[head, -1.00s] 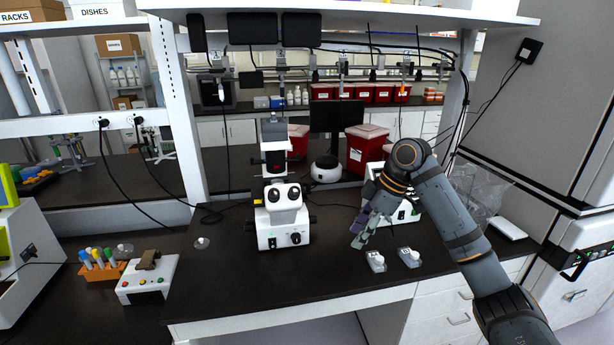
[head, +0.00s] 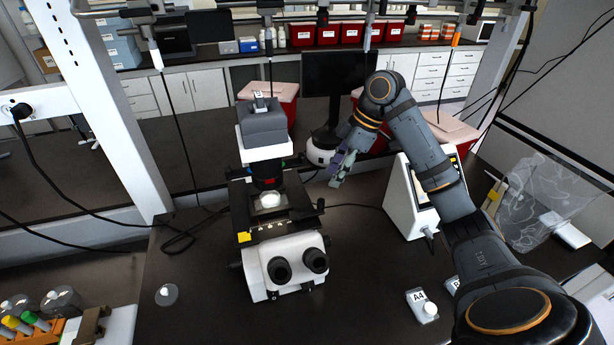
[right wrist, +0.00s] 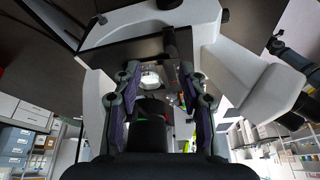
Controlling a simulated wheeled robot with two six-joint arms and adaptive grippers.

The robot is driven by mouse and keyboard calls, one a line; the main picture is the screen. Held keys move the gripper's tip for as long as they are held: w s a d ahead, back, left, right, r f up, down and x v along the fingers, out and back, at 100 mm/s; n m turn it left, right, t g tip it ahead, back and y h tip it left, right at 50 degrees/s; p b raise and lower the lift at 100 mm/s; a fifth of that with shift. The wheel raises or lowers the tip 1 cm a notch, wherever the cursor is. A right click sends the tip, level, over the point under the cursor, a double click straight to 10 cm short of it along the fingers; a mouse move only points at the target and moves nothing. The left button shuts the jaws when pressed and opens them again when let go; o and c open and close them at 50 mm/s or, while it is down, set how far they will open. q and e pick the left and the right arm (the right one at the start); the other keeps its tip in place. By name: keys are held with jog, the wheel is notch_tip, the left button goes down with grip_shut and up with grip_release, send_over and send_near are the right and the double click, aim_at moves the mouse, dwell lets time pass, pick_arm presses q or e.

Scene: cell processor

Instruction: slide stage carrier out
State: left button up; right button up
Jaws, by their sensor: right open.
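The white microscope (head: 285,262) stands on the dark bench, left of centre in the head view. Its dark stage (head: 240,210) bears a pale round disc (head: 270,200); the disc also shows bright in the right wrist view (right wrist: 150,78). I cannot make out the stage carrier's edges. My right gripper (head: 339,172) is at the right of the stage, apart from it in the head view. In the right wrist view my right gripper (right wrist: 160,74) is open and empty, its fingers spread with the stage area beyond and between them. My left gripper is not in view.
A white device (head: 405,205) stands right of the microscope, partly behind my right arm. A flask marked A4 (head: 421,305) stands at the front. A clear bag (head: 545,205) lies at the right. A small clear disc (head: 166,295) lies front left. Cables cross behind the microscope.

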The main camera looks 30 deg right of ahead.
aim_at(321, 200)
jog(key=f+b, duration=0.1)
jog(key=a+f+b, duration=0.1)
jog(key=f, duration=0.1)
jog(key=s+a+f+b, duration=0.1)
jog(key=shift+a+f+b, duration=0.2)
jog(key=shift+f+b, duration=0.15)
jog(key=p+x, duration=0.1)
jog(key=x, duration=0.1)
jog(key=w+x, duration=0.1)
jog(key=shift+a+f+p, duration=0.2)
jog(key=shift+a+p, duration=0.05)
jog(key=shift+p, duration=0.15)
jog(key=shift+s+f, duration=0.1)
jog(key=shift+f, duration=0.1)
jog(key=shift+s+a, duration=0.1)
jog(key=shift+f, duration=0.15)
jog(key=shift+c, duration=0.7)
jog(key=c, duration=0.7)
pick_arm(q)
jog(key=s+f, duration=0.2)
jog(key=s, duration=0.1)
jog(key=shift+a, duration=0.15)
pick_arm(e)
grip_shut()
